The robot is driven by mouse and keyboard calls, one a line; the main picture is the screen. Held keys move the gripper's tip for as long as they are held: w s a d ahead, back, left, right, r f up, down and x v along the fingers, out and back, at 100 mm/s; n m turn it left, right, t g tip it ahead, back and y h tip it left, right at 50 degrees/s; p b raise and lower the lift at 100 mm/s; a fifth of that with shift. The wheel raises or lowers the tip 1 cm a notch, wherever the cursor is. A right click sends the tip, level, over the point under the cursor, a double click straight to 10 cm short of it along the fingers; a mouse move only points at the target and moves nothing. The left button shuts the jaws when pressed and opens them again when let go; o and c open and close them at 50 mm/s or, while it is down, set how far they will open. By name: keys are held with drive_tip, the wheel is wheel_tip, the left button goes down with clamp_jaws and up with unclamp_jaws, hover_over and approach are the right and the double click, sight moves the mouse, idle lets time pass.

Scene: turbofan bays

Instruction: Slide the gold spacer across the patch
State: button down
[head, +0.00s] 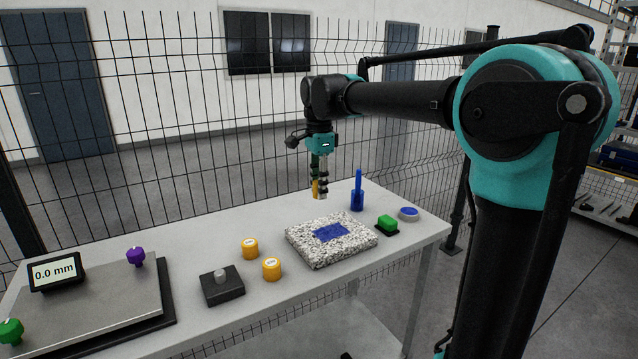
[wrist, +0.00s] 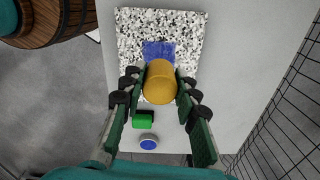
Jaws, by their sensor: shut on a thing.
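My gripper (head: 319,196) is shut on the gold spacer, a short gold cylinder (wrist: 160,82) held between both fingers in the wrist view. In the head view the gold spacer (head: 315,188) is mostly hidden by the fingers. The gripper points down and holds it in the air above the back of the speckled block. The blue patch (head: 331,232) lies on top of the speckled granite-like block (head: 358,246). In the wrist view the patch (wrist: 158,50) shows just beyond the spacer, which covers part of it.
Two orange-gold cylinders (head: 250,248) (head: 271,269) and a dark block with a grey knob (head: 221,285) stand left of the speckled block. A blue holder (head: 357,198), green block (head: 387,224) and blue-topped dish (head: 408,213) stand right. A plate with a 0.0 mm display (head: 55,271) is far left.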

approach(331, 232)
drive_tip(key=shift+s+a+f, duration=0.35)
drive_tip(key=shift+a+f, duration=0.2)
drive_tip(key=shift+f, duration=0.35)
drive_tip(key=shift+s+a+f, duration=0.4)
drive_tip(key=shift+a+f, duration=0.2)
drive_tip(key=shift+f, duration=0.35)
drive_tip(key=shift+s+a+f, duration=0.35)
drive_tip(key=shift+a+f, duration=0.2)
drive_tip(key=shift+f, duration=0.35)
drive_tip(key=shift+f, duration=0.6)
idle(2.0)
drive_tip(key=shift+w+d, duration=0.3)
drive_tip(key=shift+d, duration=0.1)
drive_tip(key=shift+w+d, duration=0.2)
drive_tip(key=shift+d, duration=0.1)
drive_tip(key=shift+w+d, duration=0.3)
drive_tip(key=shift+d, duration=0.15)
idle(0.6)
drive_tip(key=shift+w+d, duration=0.2)
drive_tip(key=shift+d, duration=0.1)
drive_tip(key=shift+w+d, duration=0.15)
drive_tip(key=shift+d, duration=0.05)
